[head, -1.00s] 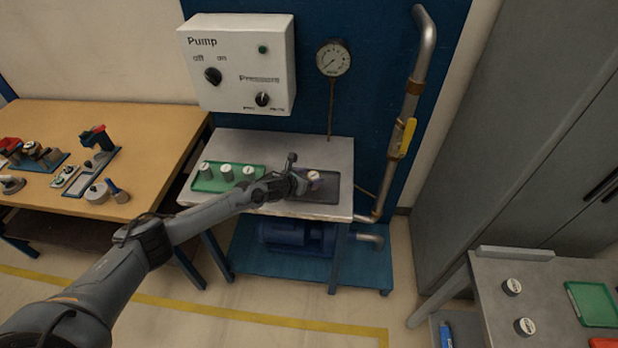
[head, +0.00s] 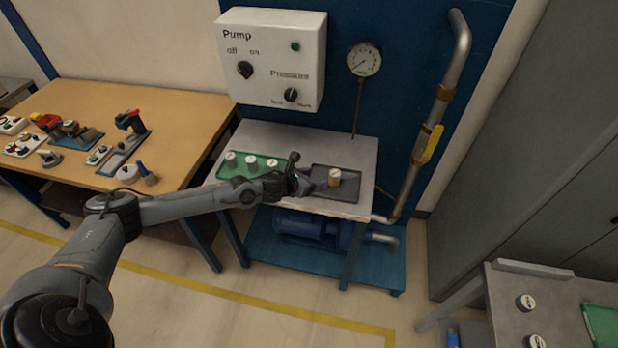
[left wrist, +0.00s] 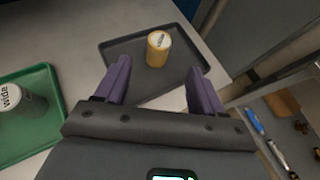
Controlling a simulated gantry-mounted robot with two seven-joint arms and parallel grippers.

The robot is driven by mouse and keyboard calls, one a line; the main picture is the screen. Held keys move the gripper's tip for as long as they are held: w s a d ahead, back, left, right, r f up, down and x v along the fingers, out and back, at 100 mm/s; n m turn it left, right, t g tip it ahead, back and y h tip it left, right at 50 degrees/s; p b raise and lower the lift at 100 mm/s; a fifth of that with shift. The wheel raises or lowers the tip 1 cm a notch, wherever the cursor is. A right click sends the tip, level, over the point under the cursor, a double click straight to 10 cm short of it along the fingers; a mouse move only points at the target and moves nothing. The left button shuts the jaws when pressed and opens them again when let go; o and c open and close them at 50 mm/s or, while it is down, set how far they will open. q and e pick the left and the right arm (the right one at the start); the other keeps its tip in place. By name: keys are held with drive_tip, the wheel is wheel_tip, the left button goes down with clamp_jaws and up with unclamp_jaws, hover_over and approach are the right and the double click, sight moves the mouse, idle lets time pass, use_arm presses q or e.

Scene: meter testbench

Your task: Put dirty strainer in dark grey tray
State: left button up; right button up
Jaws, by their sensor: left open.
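The dirty strainer, a yellow-brown cylinder with a white top (head: 334,177), stands upright in the dark grey tray (head: 350,190). My left gripper (head: 303,184) is at the left side of the tray in the head view. Its two purple fingers (left wrist: 160,82) are spread apart in the wrist view, with nothing between them. The strainer is beyond the fingertips, clear of them. My right gripper is not in view.
A green tray (head: 268,171) with several grey cylinders sits left of the dark tray on the same table. The pump control box (head: 272,58) is on the wall behind. A pipe with a yellow valve handle (head: 431,143) rises at right. A wooden bench (head: 75,170) stands at left.

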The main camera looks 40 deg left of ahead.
use_arm(q)
drive_tip(key=s+d+f+n+g, duration=0.2)
drive_tip(key=s+d+n, duration=0.6)
drive_tip(key=d, duration=0.3)
drive_tip(key=s+d+f+n+g, duration=0.1)
drive_tip(key=s+d+f+n, duration=0.1)
drive_tip(key=s+d+n, duration=0.8)
drive_tip(key=s+d+r+n+g, duration=0.1)
drive_tip(key=s+n+g, duration=0.1)
drive_tip(key=s+n, duration=0.6)
drive_tip(key=s+d+r+n+g, duration=0.1)
drive_tip(key=s+r+n+g, duration=0.1)
drive_tip(key=s+n, duration=0.6)
drive_tip(key=shift+r+n+g, duration=0.25)
drive_tip(key=shift+n+g, duration=0.05)
drive_tip(key=shift+g, duration=0.5)
drive_tip(key=shift+d, duration=0.1)
wheel_tip(320, 180, up, 28)
drive_tip(key=p, duration=2.7)
drive_tip(key=shift+f+p, duration=0.15)
drive_tip(key=shift+p, duration=0.25)
